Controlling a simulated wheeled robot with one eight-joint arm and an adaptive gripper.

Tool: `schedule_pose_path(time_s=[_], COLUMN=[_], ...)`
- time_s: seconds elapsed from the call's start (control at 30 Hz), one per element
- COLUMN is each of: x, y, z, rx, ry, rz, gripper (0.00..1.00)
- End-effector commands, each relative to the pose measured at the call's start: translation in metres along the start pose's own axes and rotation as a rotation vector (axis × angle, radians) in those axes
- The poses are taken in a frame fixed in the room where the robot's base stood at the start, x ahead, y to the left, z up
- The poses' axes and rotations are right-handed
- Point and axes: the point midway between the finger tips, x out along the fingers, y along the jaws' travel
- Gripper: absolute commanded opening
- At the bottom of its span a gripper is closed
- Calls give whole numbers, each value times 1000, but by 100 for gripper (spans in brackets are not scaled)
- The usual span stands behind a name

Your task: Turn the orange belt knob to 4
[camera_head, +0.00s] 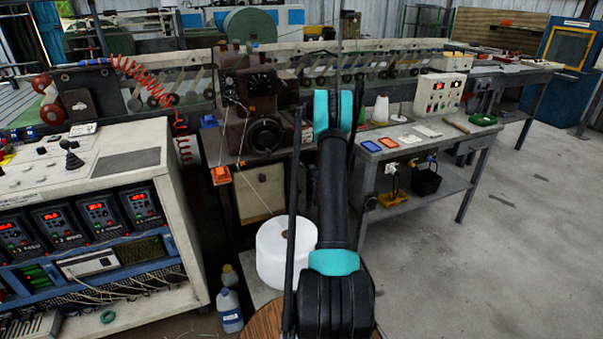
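No orange knob with readable numbers can be made out. A small orange part (220,175) shows on the front of the brown sewing-type machine's stand, left of my arm; I cannot tell whether it is a knob. A control panel cabinet (85,225) with several red digital displays and dark knobs stands at the left. A white control box (440,93) with red displays and small buttons sits on the bench at the right. My black and teal arm rises through the middle of the view and hides part of the machine and bench. My gripper cannot be made out.
A large white thread spool (285,252) stands low beside my arm, with bottles (229,309) to its left. A grey workbench (455,150) with small trays and a lower shelf stands right of my arm. The concrete floor (500,260) at the right is clear.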

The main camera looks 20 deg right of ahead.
Motion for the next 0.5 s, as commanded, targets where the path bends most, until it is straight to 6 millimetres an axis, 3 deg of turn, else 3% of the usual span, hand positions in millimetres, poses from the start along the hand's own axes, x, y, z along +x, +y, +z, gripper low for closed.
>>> schedule_pose_path(time_s=[0.27, 0.5], x=[2, 2], y=[0, 0], z=[0, 0], rx=[0, 0], ry=[0, 0], rz=[0, 0], gripper=[47, 20])
